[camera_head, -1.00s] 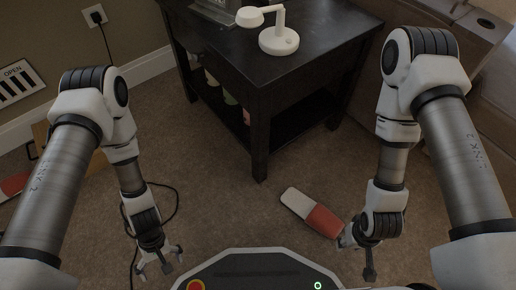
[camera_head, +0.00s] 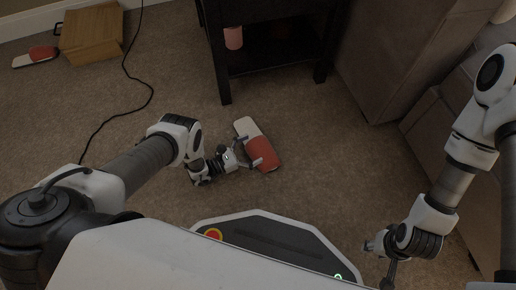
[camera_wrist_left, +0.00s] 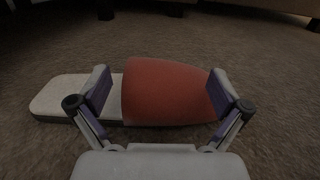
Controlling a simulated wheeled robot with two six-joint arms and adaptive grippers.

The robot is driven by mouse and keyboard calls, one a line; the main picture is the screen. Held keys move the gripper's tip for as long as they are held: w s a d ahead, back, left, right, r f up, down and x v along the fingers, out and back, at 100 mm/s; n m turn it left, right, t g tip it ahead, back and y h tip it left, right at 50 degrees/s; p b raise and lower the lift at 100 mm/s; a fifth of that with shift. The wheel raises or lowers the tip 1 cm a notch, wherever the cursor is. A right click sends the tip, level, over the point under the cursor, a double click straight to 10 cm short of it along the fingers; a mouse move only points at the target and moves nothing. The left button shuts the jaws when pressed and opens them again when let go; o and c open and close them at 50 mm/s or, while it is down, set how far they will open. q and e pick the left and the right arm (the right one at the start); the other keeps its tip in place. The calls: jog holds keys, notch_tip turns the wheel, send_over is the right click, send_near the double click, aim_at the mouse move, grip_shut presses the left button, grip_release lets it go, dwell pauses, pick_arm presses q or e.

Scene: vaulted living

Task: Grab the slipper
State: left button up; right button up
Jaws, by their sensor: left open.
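A slipper with a red toe and a whitish sole (camera_head: 260,150) lies on the carpet in front of the dark table. Another red and white slipper (camera_head: 36,57) lies at the far left beside a wooden box. My left gripper (camera_head: 252,155) is at the near slipper, its fingers at the side of the red part. In the left wrist view the slipper (camera_wrist_left: 170,92) lies crosswise in front of the open left gripper (camera_wrist_left: 160,100), with one finger over the pale part and one near the toe. My right gripper (camera_head: 380,262) is low at the right, away from the slipper; its fingers are partly cut off.
A dark table (camera_head: 224,85) with a pink cup (camera_head: 233,38) on its lower shelf stands behind the slipper. A wooden box (camera_head: 90,32) and a black cable (camera_head: 125,112) are on the left. A sofa (camera_head: 395,60) bounds the right. Carpet around the slipper is clear.

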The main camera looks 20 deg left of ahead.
pick_arm(q)
jog(key=x, duration=0.2)
jog(key=shift+w+d, duration=0.25)
jog(key=shift+d, duration=0.05)
jog(key=c, duration=1.1)
